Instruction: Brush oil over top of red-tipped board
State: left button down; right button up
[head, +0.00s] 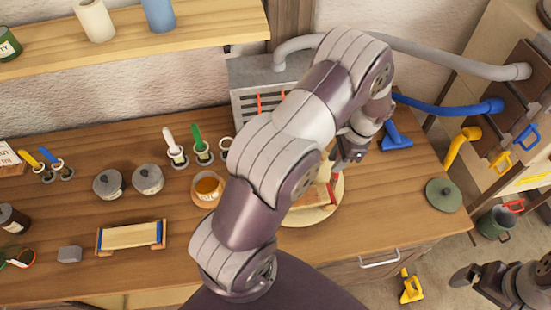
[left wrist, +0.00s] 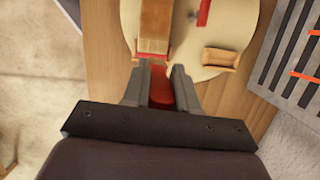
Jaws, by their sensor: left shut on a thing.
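My left gripper (head: 347,158) is over the right side of a round pale disc (head: 313,217). I cannot tell whether the brush touches the board. An open jar of amber oil (head: 207,188) stands left of my arm. My right gripper (head: 467,275) is at the lower right, its jaws unclear.
A blue-tipped board (head: 131,236) rests on a stand at the left. White (head: 173,146) and green (head: 200,145) brushes stand in holders behind the oil. Two grey lidded pots (head: 148,179) stand nearby. A grey slotted box (head: 260,100) is behind the disc. The front table edge is close.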

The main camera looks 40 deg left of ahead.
pick_arm(q)
jog(key=r+p, duration=0.1)
jog(key=r, duration=0.1)
jog(key=r+p, duration=0.1)
jog(key=r, duration=0.1)
jog(key=r+p, duration=0.1)
jog(key=p, duration=0.1)
jog(key=shift+s+a+r, duration=0.25)
jog(key=shift+s+r, duration=0.15)
pick_arm(e)
jog(key=r, duration=0.3)
jog(key=s+a+r, duration=0.1)
jog(key=r, duration=0.1)
jog(key=shift+a, duration=0.1)
pick_arm(q)
jog(key=shift+w+d, duration=0.1)
jog(key=shift+w, duration=0.05)
pick_arm(e)
jog(key=shift+w+f, duration=0.1)
jog(key=shift+w, duration=0.1)
jog(key=shift+s, duration=0.1)
